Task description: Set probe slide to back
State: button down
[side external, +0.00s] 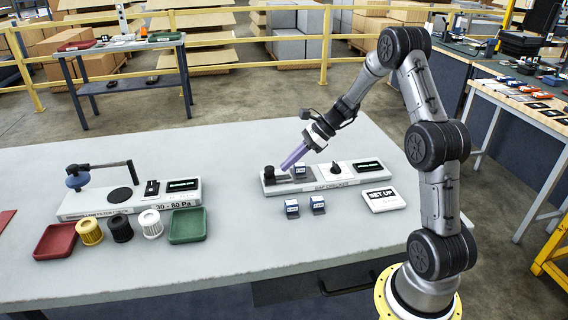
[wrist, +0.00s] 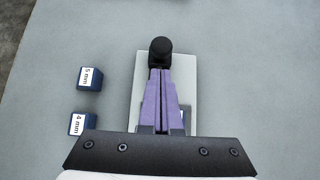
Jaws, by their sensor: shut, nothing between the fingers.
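The gap checker (side external: 322,184) is a pale low unit on the grey table. A black upright knob (side external: 268,173), which looks like the probe slide, stands at its left end. The knob also shows in the wrist view (wrist: 161,46), just beyond my fingertips. My gripper (side external: 285,166) has purple fingers, shut and empty, pointing down beside the knob. In the wrist view my fingertips (wrist: 160,72) meet at the knob's near edge; I cannot tell whether they touch it. A blue block (side external: 300,171) sits on the unit close to my fingers. The slide's track is mostly hidden.
Two blue blocks (side external: 292,208) (side external: 317,204) stand in front of the unit. The wrist view shows blocks marked 5 mm (wrist: 90,78) and 4 mm (wrist: 82,123). A SET UP sign (side external: 384,199) lies at the right. A filter tester (side external: 130,199) stands at the left.

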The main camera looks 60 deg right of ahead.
jog(key=shift+s+d, duration=0.75)
jog(key=shift+d, duration=0.05)
jog(key=v, duration=1)
jog(key=shift+s, duration=0.1)
